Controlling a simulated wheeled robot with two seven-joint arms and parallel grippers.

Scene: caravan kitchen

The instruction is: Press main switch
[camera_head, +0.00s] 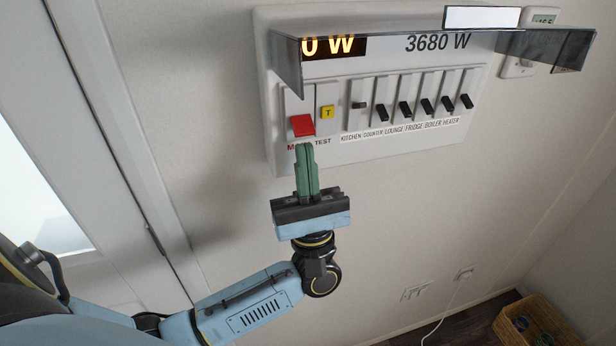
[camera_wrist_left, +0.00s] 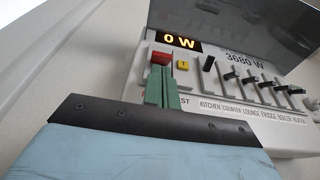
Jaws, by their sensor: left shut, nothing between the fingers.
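The main switch is a red rocker (camera_head: 302,125) at the left end of a white wall panel (camera_head: 405,143). It also shows in the left wrist view (camera_wrist_left: 161,58). My left gripper (camera_head: 303,150) is shut and empty, its green fingers pointing up. The fingertips are just below the red switch, and I cannot tell whether they touch it. They partly cover the label under it. In the left wrist view the closed fingers (camera_wrist_left: 162,85) overlap the switch's lower part. The display (camera_head: 334,46) reads 0 W. My right gripper is not in view.
A yellow test button (camera_head: 327,112) sits right of the red switch. Several black breaker switches (camera_head: 425,105) line the panel further right. A clear cover (camera_head: 560,48) juts out above them. A door (camera_head: 75,150) is at left. Open wall lies below the panel.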

